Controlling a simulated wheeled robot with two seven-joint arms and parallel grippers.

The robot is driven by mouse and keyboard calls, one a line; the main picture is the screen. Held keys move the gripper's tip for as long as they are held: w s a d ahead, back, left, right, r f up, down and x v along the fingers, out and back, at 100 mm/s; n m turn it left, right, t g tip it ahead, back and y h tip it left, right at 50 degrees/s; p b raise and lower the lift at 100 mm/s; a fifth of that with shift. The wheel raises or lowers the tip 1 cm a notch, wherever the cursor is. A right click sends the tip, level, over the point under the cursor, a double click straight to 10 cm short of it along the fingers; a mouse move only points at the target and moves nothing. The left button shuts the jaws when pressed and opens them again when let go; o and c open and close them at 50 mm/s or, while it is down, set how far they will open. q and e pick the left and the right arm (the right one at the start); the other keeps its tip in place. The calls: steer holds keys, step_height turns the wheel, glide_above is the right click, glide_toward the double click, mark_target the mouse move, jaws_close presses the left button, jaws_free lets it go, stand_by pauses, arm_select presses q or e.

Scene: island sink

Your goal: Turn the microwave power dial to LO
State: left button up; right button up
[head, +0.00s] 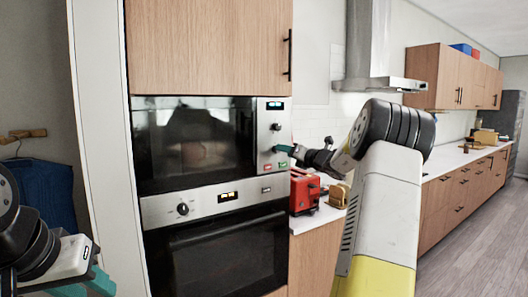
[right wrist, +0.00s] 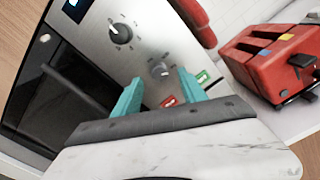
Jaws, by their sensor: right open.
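The microwave (head: 195,143) is built into a wooden cabinet, its control panel on its right side. In the right wrist view the panel shows a black upper dial (right wrist: 120,33) with white marks and a silver lower dial (right wrist: 161,70). The upper dial (head: 276,127) also shows in the head view. My right gripper (head: 290,149) is at the lower part of the panel. In the wrist view its teal fingers (right wrist: 160,91) are apart, one on each side below the lower dial, empty. Dial lettering is too small to read. My left gripper (head: 88,280) is at the lower left, partly cut off.
A red toaster (head: 304,191) stands on the counter right of the microwave, close below my right gripper. Red (right wrist: 168,102) and green (right wrist: 202,77) buttons sit below the dials. An oven (head: 228,250) is under the microwave. Open floor lies at the far right.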

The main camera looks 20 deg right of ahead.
steer(key=x, duration=0.4)
steer(key=shift+s, duration=0.1)
jaws_close()
